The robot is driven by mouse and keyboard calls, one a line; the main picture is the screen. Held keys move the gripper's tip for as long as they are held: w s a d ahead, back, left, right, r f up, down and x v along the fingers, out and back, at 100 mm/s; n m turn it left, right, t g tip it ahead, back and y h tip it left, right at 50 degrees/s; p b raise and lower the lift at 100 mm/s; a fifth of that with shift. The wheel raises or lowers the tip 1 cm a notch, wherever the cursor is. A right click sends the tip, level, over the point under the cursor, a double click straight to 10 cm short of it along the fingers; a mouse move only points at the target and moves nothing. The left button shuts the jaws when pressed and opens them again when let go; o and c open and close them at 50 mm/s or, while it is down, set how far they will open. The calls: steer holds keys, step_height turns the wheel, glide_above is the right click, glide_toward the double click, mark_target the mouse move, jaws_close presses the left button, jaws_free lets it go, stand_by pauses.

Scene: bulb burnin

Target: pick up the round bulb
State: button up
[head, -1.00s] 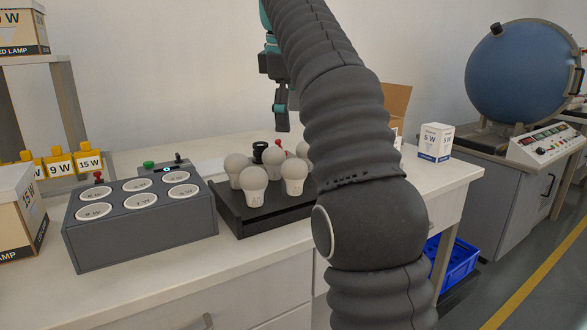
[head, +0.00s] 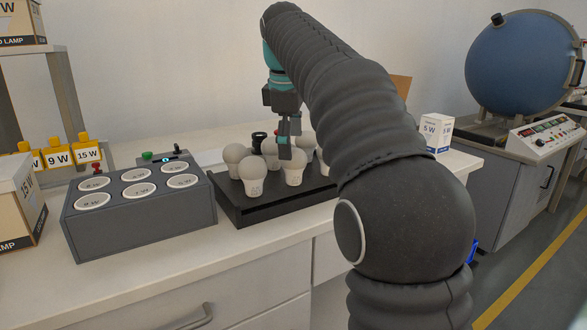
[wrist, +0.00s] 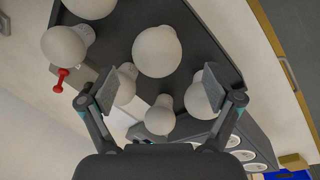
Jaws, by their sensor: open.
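Several white bulbs stand on a black tray (head: 262,211). I cannot tell for sure which is the round bulb; a large globe-shaped bulb (wrist: 157,50) is near the middle top of the wrist view. Other bulbs include one at the tray's front left (head: 252,174) and one at the front middle (head: 293,169). My gripper (head: 288,146) is over the tray, pointing down among the bulbs. In the wrist view my gripper (wrist: 158,88) is open, with its fingers apart. Bulbs show near both fingers, partly covered by them. Nothing is held.
A grey tester box (head: 137,222) with several round sockets stands left of the tray. A red-ended piece (wrist: 61,79) lies near the tray's edge. A small white carton (head: 436,131) stands at right. The front bench strip is clear.

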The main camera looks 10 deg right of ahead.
mark_target(294, 172)
steer(key=x, duration=0.1)
steer(key=b+x, duration=0.1)
steer(key=x, duration=0.3)
steer(key=shift+d, duration=0.3)
steer(key=c, duration=1.2)
